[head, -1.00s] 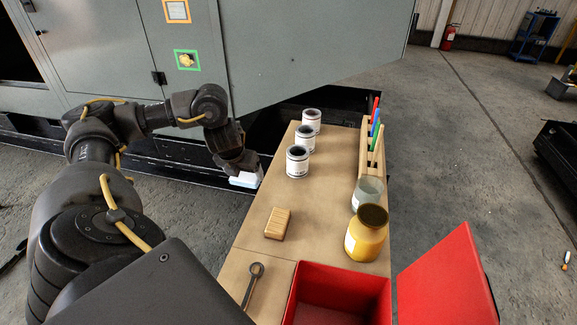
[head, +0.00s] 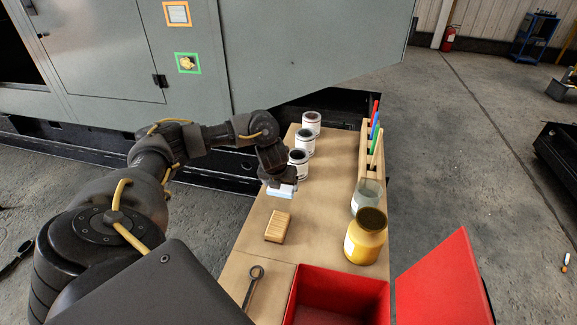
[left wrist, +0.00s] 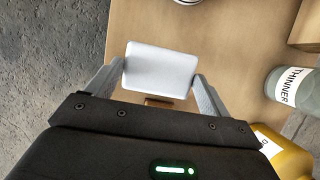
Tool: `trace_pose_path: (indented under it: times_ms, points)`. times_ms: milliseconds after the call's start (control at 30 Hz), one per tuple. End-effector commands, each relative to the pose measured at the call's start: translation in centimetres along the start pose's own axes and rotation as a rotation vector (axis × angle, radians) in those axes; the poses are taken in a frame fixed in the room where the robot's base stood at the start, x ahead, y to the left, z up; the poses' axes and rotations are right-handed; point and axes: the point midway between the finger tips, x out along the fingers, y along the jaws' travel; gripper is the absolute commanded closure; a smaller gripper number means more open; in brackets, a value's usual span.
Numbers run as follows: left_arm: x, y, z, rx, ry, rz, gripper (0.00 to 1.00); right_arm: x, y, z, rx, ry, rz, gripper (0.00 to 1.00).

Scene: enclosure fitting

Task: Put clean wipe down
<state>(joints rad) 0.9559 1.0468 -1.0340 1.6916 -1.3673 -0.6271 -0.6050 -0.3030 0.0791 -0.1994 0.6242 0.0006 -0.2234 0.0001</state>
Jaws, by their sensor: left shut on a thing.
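The clean wipe (head: 281,191) is a small white and pale blue block. My left gripper (head: 280,187) is shut on it and holds it over the table's left half, just beyond the tan ribbed block. In the left wrist view the wipe (left wrist: 160,70) sits between the two fingers of the left gripper (left wrist: 159,78), with brown tabletop below it. I cannot tell exactly how high it is above the table. My right gripper is not in view.
The table (head: 315,215) holds several white cans (head: 299,162), a tan ribbed block (head: 278,227), a wrench (head: 252,287), a thinner jar (head: 366,192), a yellow jar (head: 366,237), a pen rack (head: 364,150) and an open red box (head: 338,292). The table's middle is bare.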

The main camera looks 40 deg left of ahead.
Motion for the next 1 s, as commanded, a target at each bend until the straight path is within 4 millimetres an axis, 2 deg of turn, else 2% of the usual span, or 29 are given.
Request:
trace_pose_path:
  times_ms: [133,367,467,633,900,933,1000]
  points:
    - [1.5,-1.0,0.0,-0.001,0.0,0.0,0.37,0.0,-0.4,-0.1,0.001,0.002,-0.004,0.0]
    - [2.1,-1.4,0.0,0.0,0.0,-0.001,0.37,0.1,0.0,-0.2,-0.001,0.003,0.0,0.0]
    - [3.3,-2.2,0.0,0.0,0.001,0.0,0.37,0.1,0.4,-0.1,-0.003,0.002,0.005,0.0]
    - [5.2,-2.2,-0.8,-0.001,0.002,0.001,0.37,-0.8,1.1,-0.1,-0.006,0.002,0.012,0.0]
    - [5.8,-2.1,-1.1,0.001,0.001,0.0,0.37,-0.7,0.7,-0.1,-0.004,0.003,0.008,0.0]
    - [5.8,-2.1,-1.1,0.001,0.002,0.001,0.15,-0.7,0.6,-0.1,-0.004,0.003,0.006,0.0]
    - [5.8,-2.1,-1.1,0.001,0.001,0.001,0.06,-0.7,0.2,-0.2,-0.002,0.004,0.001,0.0]
